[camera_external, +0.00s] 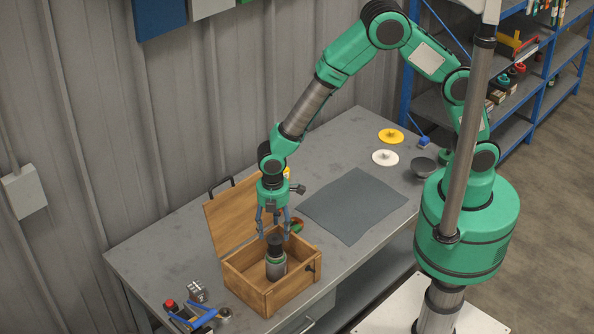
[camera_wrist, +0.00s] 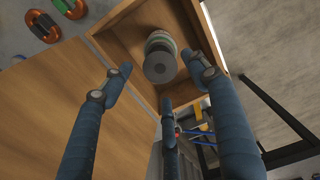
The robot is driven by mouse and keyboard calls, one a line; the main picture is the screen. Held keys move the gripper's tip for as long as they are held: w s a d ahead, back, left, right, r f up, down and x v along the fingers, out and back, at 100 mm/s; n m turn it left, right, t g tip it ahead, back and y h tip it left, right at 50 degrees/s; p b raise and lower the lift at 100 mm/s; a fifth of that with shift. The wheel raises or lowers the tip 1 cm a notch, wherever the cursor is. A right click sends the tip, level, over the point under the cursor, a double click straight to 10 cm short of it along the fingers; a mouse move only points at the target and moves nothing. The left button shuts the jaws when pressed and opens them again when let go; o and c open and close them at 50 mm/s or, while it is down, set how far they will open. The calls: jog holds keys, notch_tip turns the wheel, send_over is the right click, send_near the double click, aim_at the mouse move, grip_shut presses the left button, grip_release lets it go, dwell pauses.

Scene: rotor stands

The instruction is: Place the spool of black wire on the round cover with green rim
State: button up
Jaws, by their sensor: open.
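A stacked round item stands upright inside the open wooden box. Its dark, spool-like top (camera_external: 275,240) sits above a grey cylinder (camera_external: 276,268) with a green band. In the wrist view its dark round end (camera_wrist: 160,68) faces me, with pale and green bands behind it. I cannot tell whether the dark top is a separate spool or the green-banded part is the cover. My gripper (camera_external: 274,234) points down over the box, its three fingers spread around the dark top. In the wrist view the fingers (camera_wrist: 160,78) are apart and grip nothing.
The wooden box (camera_external: 247,300) has its lid (camera_external: 228,218) raised behind the gripper. A blue-handled tool (camera_external: 203,318) lies left. A dark mat (camera_external: 355,205), yellow disc (camera_external: 391,135), white disc (camera_external: 385,158) and grey bowl (camera_external: 424,167) are right.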

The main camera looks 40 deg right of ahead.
aim_at(275, 238)
jog(key=shift+r, duration=2.3)
jog(key=w+d+r+m+t+y, duration=0.1)
jog(key=w+d+r+m, duration=0.3)
jog(key=d+r, duration=0.9)
jog(key=w+d+r+m+t, duration=0.2)
jog(key=d+r+m, duration=0.4)
jog(key=d+r, duration=0.7)
jog(key=s+d+r+m+t, duration=0.1)
jog(key=s+d+r+m, duration=0.2)
jog(key=s+d, duration=0.2)
jog(key=s+d+r+m, duration=0.3)
jog(key=s+d, duration=0.3)
jog(key=d, duration=0.4)
jog(key=s+d+r+m+t+h, duration=0.1)
jog(key=s+d+r+m, duration=0.3)
jog(key=d, duration=0.4)
jog(key=shift+s+r+t, duration=0.25)
jog(key=shift+s+t, duration=0.05)
jog(key=shift+s, duration=0.4)
